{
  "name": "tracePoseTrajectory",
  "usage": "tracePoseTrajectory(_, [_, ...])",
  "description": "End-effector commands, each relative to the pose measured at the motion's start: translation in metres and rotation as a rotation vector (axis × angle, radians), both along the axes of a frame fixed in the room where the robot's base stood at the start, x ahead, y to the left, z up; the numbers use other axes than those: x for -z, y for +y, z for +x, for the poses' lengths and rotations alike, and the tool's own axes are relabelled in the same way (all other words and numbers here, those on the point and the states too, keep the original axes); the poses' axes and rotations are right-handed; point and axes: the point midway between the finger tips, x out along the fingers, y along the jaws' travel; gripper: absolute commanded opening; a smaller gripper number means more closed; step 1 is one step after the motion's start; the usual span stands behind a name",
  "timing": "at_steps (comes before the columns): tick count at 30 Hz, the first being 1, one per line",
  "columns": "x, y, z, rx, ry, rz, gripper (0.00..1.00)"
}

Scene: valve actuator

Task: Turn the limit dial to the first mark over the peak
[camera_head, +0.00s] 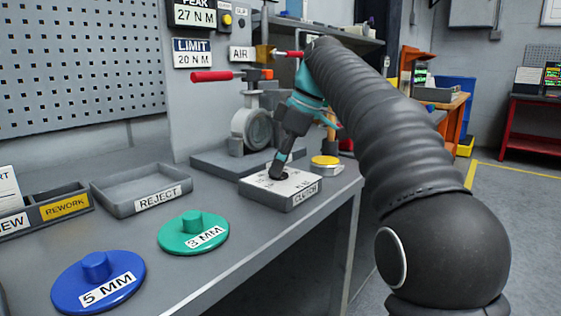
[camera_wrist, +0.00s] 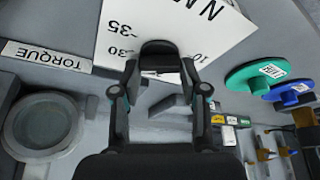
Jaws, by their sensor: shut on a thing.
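The limit dial (camera_head: 278,177) is a small dark knob on top of the white-faced CLUTCH box (camera_head: 297,199), near the bench's front edge. My gripper (camera_head: 280,165) points down at the box and is shut on the dial. In the wrist view my gripper's fingers (camera_wrist: 160,60) close over the dial and hide most of it. The scale plate (camera_wrist: 180,25) shows 35, 30, 10 and N M; other marks and the dial's pointer are hidden or unclear. The PEAK sign (camera_head: 195,14) reads 27 N M. The LIMIT sign (camera_head: 193,53) reads 20 N M.
A valve (camera_head: 252,128) with a red lever (camera_head: 212,76) stands close behind the box. The REJECT tray (camera_head: 146,187), green 3 MM disc (camera_head: 193,233) and blue 5 MM disc (camera_head: 98,282) lie to the left.

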Motion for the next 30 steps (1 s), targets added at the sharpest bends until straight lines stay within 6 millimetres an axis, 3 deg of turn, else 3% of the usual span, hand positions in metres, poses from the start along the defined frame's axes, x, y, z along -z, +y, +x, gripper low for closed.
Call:
tracePoseTrajectory(8, [0.001, 0.0, -0.001, -0.001, 0.005, -0.001, 0.09])
tracePoseTrajectory(9, [0.001, 0.0, -0.001, -0.001, 0.005, -0.001, 0.48])
tracePoseTrajectory(12, [0.001, 0.0, 0.0, -0.001, 0.004, -0.001, 0.69])
tracePoseTrajectory(23, [-0.002, -0.001, 0.0, 0.001, 0.002, 0.0, 0.69])
tracePoseTrajectory(30, [-0.023, -0.01, -0.001, 0.002, 0.0, 0.0, 0.69])
